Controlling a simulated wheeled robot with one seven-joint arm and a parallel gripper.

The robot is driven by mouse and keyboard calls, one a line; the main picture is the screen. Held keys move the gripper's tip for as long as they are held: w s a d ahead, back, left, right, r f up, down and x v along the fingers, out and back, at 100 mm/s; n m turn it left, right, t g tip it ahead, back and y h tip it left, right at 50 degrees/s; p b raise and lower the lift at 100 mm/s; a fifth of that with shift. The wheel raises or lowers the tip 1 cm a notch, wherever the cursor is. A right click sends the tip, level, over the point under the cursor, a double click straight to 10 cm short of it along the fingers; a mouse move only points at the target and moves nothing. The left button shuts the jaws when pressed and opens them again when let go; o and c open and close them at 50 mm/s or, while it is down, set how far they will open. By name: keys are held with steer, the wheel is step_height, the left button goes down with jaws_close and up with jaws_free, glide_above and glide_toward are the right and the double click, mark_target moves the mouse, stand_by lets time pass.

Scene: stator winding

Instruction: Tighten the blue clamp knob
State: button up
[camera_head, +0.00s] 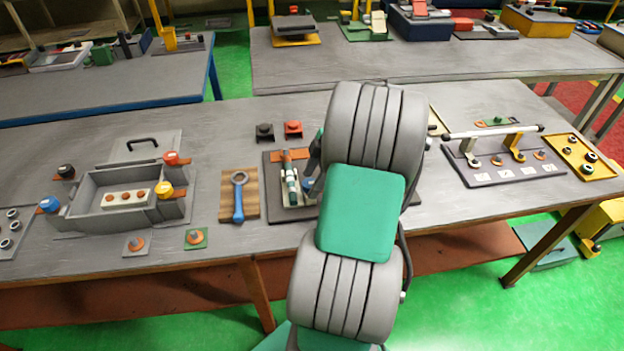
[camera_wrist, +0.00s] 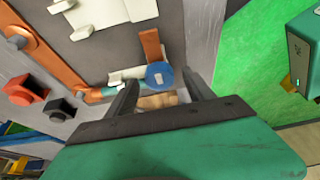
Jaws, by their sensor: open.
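A round blue knob (camera_wrist: 160,75) with a pale mark on its top shows in the wrist view. It sits at the end of an orange strip on a dark fixture board (camera_wrist: 108,30). My gripper (camera_wrist: 160,86) is open, with its two dark fingers apart on the left and right of the knob, near its lower edge. I cannot tell whether they touch it. In the head view the blue knob (camera_head: 308,184) is partly hidden by my arm, and my gripper is mostly hidden too. Another blue knob (camera_head: 49,204) is on the grey box fixture at the left.
A blue wrench (camera_head: 238,197) lies on a wooden board left of the fixture. Black (camera_head: 265,132) and red (camera_head: 293,128) blocks stand behind it. The grey box fixture (camera_head: 120,195) is further left. A dark plate with a pale bar (camera_head: 492,132) is at right.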

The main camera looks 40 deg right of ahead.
jaws_close()
stand_by(0.8)
